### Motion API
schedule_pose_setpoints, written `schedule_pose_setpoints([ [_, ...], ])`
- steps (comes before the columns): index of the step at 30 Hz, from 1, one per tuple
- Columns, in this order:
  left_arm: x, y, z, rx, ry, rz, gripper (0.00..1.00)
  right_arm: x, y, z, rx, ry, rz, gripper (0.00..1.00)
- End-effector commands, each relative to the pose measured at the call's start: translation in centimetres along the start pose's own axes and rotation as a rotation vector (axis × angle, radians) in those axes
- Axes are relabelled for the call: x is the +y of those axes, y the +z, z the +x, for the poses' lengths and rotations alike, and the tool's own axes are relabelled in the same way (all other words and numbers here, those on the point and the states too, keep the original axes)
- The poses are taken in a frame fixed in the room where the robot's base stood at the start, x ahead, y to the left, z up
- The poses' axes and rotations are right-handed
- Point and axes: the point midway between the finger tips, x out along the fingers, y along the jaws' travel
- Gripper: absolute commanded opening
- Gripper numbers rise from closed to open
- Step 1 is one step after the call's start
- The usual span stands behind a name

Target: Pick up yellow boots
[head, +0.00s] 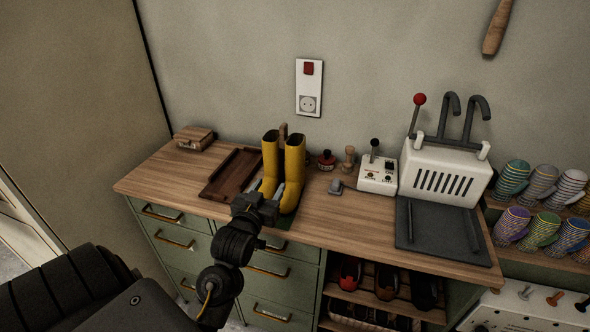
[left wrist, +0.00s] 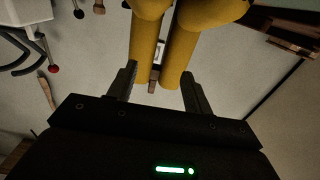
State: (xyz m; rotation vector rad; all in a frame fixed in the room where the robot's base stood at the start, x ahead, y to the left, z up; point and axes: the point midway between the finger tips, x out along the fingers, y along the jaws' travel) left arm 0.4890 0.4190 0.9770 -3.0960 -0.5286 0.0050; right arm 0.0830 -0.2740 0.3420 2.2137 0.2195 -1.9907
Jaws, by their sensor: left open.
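The yellow boots (head: 292,170) stand upright side by side on the wooden bench top in the head view, near its front edge. My left gripper (head: 273,190) is right in front of them and hides part of their lower half. In the left wrist view the picture is upside down, and the boots (left wrist: 165,45) show between and beyond the two fingers of my left gripper (left wrist: 157,80). The fingers are spread apart, one on each side of the boot shafts. I cannot tell whether they touch. My right gripper is in neither view.
A brown wooden tray (head: 231,173) lies left of the boots, with a small wooden box (head: 194,138) behind it. A white switch box (head: 377,175) and a white machine (head: 443,172) stand to the right. The bench front (head: 278,272) has green drawers.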

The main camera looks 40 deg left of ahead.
Motion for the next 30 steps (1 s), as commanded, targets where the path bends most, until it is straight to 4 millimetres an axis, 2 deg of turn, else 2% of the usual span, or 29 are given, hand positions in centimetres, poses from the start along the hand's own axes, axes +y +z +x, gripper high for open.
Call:
schedule_pose_setpoints([
  [6, 0.5, -0.1, 0.5, 0.0, 0.008, 0.0, 0.51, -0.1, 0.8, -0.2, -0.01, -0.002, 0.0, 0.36],
  [13, 0.8, -0.2, 4.1, 0.001, 0.013, 0.0, 0.51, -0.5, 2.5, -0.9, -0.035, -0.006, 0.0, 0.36],
  [18, 0.7, -0.1, 5.7, 0.0, 0.012, 0.0, 0.51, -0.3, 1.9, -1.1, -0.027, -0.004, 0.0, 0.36],
  [25, 0.6, -0.1, 6.4, -0.001, 0.011, 0.0, 0.51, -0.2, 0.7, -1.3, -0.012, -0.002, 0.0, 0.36],
  [30, 0.2, -0.2, 8.9, 0.0, 0.01, 0.0, 0.51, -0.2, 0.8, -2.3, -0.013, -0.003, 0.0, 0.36],
])
